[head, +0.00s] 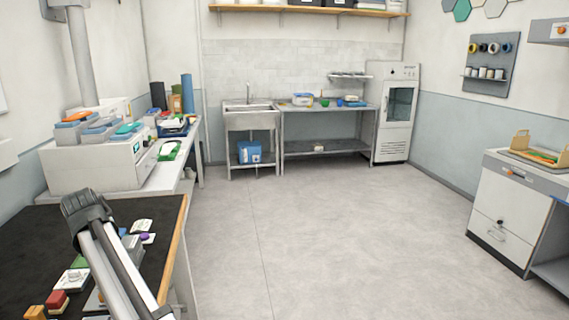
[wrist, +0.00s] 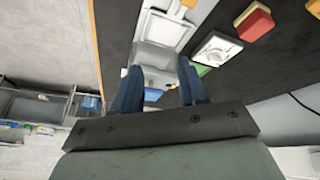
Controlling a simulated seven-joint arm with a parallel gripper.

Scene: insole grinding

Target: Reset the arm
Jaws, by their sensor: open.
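My gripper (wrist: 158,68) shows in the wrist view with its two dark blue fingers apart and nothing held between them. Beyond the fingers are a grey and white boxy item (wrist: 155,54) and a small blue item, on or by the dark bench top (wrist: 118,30). In the head view my arm crosses the lower left over the dark bench (head: 150,208). I cannot make out the gripper fingers there.
Small items lie on the bench close to my arm, including a red block (head: 56,300) and a white card (head: 142,226). In the wrist view, a red block (wrist: 254,22) and a white square piece (wrist: 218,48) lie to the right. The floor (head: 330,235) is clear.

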